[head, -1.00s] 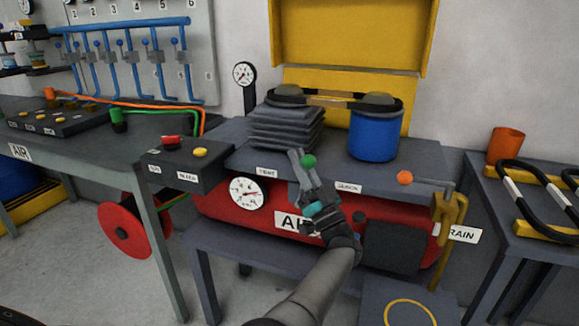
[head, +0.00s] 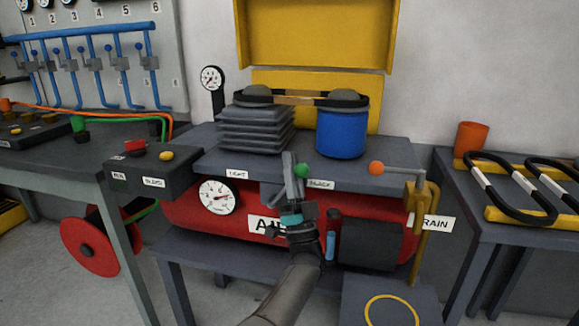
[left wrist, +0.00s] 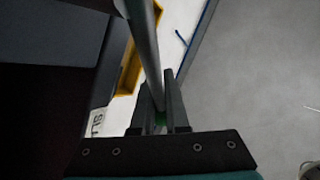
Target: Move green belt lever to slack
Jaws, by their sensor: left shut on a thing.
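The green belt lever has a green knob (head: 302,171) at the front edge of the belt bench, between the TIGHT label (head: 237,174) and the SLACK label (head: 320,184), nearer to SLACK. My left gripper (head: 290,170) is shut on the lever and partly hides it in the head view. In the left wrist view a grey rod (left wrist: 145,50) runs down between the fingers (left wrist: 160,105), with a bit of green (left wrist: 160,119) showing between them. My right gripper is not in view.
A black belt (head: 300,98) spans the tops of a grey ribbed stack (head: 255,130) and a blue drum (head: 342,132). A red air tank (head: 185,213) lies below the bench. An orange-knobbed lever (head: 376,168) stands at right, and a button box (head: 150,172) at left.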

